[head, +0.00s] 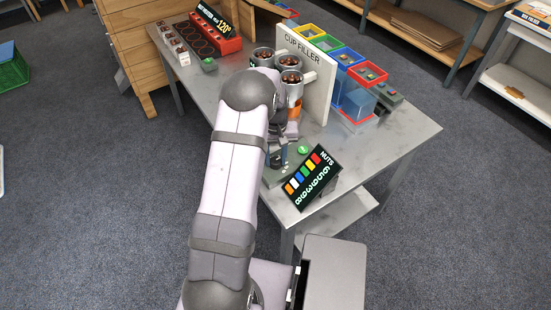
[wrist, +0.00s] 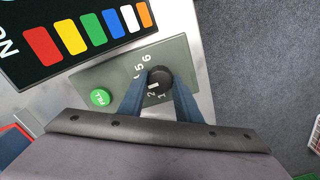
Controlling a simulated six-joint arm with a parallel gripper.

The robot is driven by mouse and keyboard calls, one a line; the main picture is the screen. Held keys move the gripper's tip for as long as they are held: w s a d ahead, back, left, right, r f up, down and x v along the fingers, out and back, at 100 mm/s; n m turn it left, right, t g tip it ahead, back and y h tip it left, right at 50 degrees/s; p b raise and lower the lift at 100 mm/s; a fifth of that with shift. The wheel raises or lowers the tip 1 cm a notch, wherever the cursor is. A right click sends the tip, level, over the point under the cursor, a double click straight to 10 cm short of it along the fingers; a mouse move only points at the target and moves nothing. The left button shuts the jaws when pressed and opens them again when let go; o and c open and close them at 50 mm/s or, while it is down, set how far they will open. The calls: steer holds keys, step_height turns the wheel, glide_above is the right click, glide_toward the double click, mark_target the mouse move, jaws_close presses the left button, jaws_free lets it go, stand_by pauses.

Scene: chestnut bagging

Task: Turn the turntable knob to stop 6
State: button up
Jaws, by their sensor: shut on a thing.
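The black turntable knob (wrist: 159,76) sits on a grey-green panel (wrist: 95,78) in the wrist view. Its dial shows 6 and 5 at the upper left and 2 and 1 below; a finger partly covers the numbers between. A small white mark on the knob's lower part seems to face the low numbers near 2; I cannot tell the exact stop. My gripper (wrist: 158,84) has its two blue fingers on either side of the knob, shut on it. In the head view my gripper (head: 277,150) is over the panel, largely hidden by my arm.
A green button (wrist: 100,97) is beside the knob. The black NUTS sign (head: 313,177) with coloured bars stands close by on the table (head: 400,140). Behind are the CUP FILLER board (head: 318,85), metal cups of chestnuts (head: 291,77) and coloured bins (head: 343,62). The table's right end is clear.

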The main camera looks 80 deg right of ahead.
steer(key=m, duration=0.7)
steer(key=shift+b, duration=0.4)
steer(key=m, duration=0.4)
steer(key=shift+m, duration=2.1)
steer(key=o, duration=1.1)
steer(key=shift+c, duration=0.2)
steer(key=shift+r, duration=0.1)
